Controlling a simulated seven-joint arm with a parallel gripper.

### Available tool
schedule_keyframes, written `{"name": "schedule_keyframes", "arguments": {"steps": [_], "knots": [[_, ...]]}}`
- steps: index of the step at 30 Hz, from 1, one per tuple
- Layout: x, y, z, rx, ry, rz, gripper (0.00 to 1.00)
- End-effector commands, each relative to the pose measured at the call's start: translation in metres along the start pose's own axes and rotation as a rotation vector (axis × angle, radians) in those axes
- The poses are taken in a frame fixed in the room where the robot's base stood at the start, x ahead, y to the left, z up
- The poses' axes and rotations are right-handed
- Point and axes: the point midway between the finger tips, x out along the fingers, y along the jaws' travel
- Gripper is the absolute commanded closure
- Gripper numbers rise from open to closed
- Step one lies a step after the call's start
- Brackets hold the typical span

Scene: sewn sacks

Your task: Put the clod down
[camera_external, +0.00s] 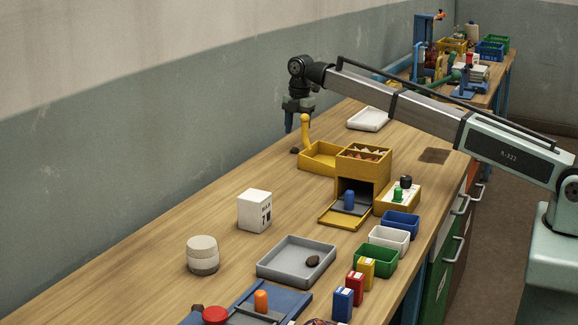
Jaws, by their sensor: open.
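My gripper (290,127) hangs pointing down at the far left edge of the table, beside the yellow post. It is open, with no object seen between its fingers. A small dark brown lump (295,151), which looks like the clod, lies on the wooden table just below the gripper and apart from it. It sits left of the yellow open tray. Another brown lump (313,261) lies in the grey tray (270,271), so I cannot be fully sure which is the clod.
A yellow box unit (362,166) with a ramp and a blue figure stands right of the yellow tray (322,163). A white tray (368,119) lies behind. A white calendar block (254,211) and a round jar (203,255) stand nearer. Table between them is clear.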

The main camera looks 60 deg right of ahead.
Motion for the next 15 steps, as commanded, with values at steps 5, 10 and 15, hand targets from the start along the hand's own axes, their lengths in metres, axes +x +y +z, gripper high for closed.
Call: {"name": "schedule_keyframes", "arguments": {"steps": [5, 10, 15], "knots": [[-0.034, 0.001, 0.000, 0.000, 0.000, 0.001, 0.48], [-0.055, 0.001, 0.000, 0.000, 0.000, 0.001, 0.48], [-0.066, 0.000, 0.000, 0.000, 0.000, -0.001, 0.48]]}}
